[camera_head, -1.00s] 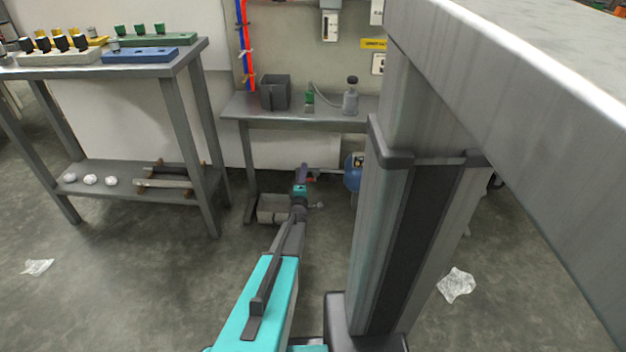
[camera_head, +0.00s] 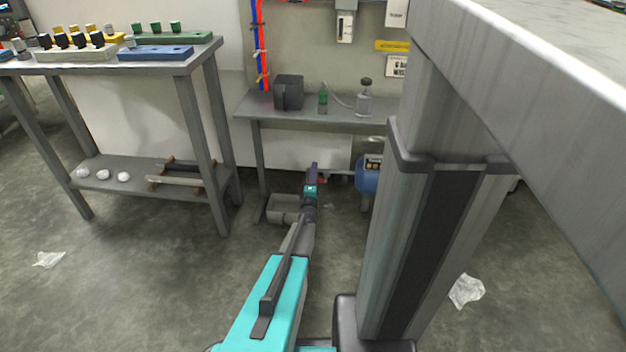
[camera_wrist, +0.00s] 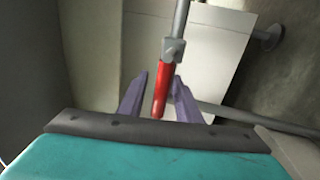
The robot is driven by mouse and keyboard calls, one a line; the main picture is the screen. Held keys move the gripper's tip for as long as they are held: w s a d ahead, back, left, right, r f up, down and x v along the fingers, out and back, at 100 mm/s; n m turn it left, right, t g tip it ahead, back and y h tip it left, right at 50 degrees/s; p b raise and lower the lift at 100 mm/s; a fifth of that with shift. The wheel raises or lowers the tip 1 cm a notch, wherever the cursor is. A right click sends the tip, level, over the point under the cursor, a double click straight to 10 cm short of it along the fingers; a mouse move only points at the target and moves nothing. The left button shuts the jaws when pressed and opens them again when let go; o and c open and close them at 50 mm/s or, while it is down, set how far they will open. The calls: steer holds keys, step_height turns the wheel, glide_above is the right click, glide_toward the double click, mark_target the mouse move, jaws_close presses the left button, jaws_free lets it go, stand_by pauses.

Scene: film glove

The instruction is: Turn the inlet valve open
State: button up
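The inlet valve's red lever (camera_wrist: 161,90) shows in the wrist view, hanging from a grey fitting (camera_wrist: 174,50) on a thin grey pipe. My gripper (camera_wrist: 160,90) has two purple fingers, one on each side of the lever. A gap shows between the left finger and the lever; the right finger looks very near it, and I cannot tell whether it touches. In the head view my gripper (camera_head: 313,170) is low, under the front of the small grey bench (camera_head: 345,117). The valve is mostly hidden there.
A grey basin (camera_head: 285,207) stands on the floor left of my gripper, and a blue tank (camera_head: 367,178) stands to the right. A shelf table (camera_head: 140,68) with coloured blocks is at the left. My column blocks the view at the right.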

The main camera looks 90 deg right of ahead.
steer(key=p+v, duration=0.3)
steer(key=v, duration=1)
steer(key=shift+a+f, duration=0.15)
steer(key=shift+a, duration=0.2)
